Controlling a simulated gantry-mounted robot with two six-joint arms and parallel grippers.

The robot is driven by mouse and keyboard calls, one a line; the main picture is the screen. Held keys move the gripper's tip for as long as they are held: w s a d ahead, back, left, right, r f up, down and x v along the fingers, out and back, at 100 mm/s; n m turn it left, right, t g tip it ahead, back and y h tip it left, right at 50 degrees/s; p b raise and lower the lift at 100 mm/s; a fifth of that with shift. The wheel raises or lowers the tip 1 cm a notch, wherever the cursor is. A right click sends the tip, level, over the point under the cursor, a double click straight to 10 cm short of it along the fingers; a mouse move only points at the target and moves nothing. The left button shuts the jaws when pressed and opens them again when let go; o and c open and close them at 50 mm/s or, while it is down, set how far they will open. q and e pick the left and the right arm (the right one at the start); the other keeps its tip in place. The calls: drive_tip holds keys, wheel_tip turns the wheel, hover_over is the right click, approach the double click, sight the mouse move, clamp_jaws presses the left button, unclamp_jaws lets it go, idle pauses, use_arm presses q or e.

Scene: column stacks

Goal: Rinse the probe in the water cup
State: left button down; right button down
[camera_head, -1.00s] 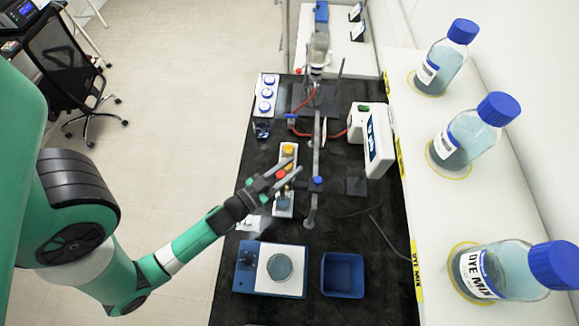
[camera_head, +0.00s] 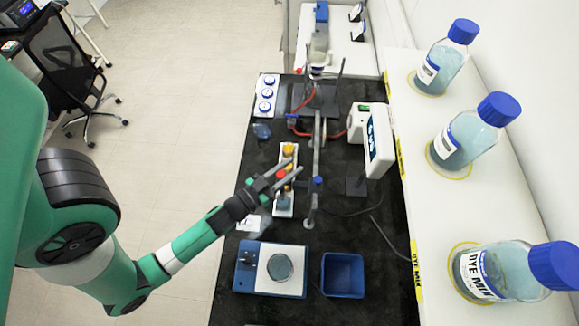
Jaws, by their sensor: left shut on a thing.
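My left gripper (camera_head: 289,170) reaches in from the left over the white strip (camera_head: 287,211) in the middle of the black bench. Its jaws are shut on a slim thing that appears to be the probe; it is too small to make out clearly. Orange and red round tops (camera_head: 288,150) show on the strip, close to the fingers. The gripper covers part of the strip. A small bluish clear cup (camera_head: 262,131) stands on the bench to the upper left of the gripper; I cannot tell whether it is the water cup. My right gripper is not in view.
A white meter (camera_head: 377,140) stands at the right with a cable. A metal stand (camera_head: 316,140) rises right of my gripper. A blue-and-white plate device (camera_head: 250,275) and an empty blue bin (camera_head: 343,285) are in front. Large dye bottles (camera_head: 470,135) line the right shelf.

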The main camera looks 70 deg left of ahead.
use_arm(q)
wheel_tip(320, 180, down, 3)
drive_tip(key=shift+r+b, duration=0.1)
drive_tip(key=shift+b, duration=1.15)
drive_tip(key=c, duration=0.6)
unclamp_jaws()
